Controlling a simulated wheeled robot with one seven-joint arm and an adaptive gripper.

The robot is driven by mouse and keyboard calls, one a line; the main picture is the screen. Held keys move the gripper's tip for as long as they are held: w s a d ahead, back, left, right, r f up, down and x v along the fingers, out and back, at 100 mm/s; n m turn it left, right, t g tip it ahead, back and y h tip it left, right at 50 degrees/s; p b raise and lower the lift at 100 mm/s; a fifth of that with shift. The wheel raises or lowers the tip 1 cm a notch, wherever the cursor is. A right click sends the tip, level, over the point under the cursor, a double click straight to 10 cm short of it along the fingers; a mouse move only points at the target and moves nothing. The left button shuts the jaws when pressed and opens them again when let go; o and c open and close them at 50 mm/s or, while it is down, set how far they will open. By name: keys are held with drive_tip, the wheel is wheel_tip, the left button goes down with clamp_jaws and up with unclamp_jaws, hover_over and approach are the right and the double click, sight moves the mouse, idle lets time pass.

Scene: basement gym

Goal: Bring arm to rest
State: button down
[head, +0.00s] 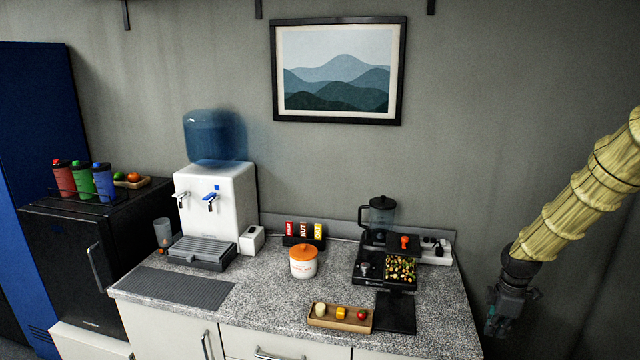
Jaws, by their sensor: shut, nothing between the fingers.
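My arm (583,190) comes in from the right edge of the head view in a yellowish sleeve and slopes down to the left. My gripper (497,318) hangs at its end, dark and pointing downward, just right of the counter's right end. It is shut and holds nothing. It appears clear of the counter, though its exact distance is hard to tell against the dark background.
A black fridge (75,260) stands left. A framed picture (338,70) hangs on the wall.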

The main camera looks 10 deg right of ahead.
drive_tip(key=s+a+f+m+b, duration=0.1)
drive_tip(key=s+a+f+m, duration=0.3)
drive_tip(key=a+f, duration=0.65)
drive_tip(key=s+a+f+m+b, duration=0.2)
drive_tip(key=s+a+f, duration=0.4)
drive_tip(key=a+f, duration=0.4)
drive_tip(key=s+a+f+m, duration=0.2)
drive_tip(key=s+a+f, duration=0.2)
drive_tip(key=s, duration=0.3)
drive_tip(key=s+a+f+m+b, duration=0.1)
drive_tip(key=s+a+f, duration=0.3)
drive_tip(key=s, duration=0.4)
drive_tip(key=s+a+f+m+b, duration=0.1)
drive_tip(key=s+a+f+m, duration=0.2)
drive_tip(key=s, duration=0.5)
drive_tip(key=shift+s+a+f+m+g, duration=0.2)
drive_tip(key=shift+a+f+m+g, duration=0.15)
drive_tip(key=shift+a+f, duration=0.7)
drive_tip(key=c, duration=2.2)
unclamp_jaws()
drive_tip(key=shift+a+r, duration=0.1)
drive_tip(key=shift+r, duration=0.05)
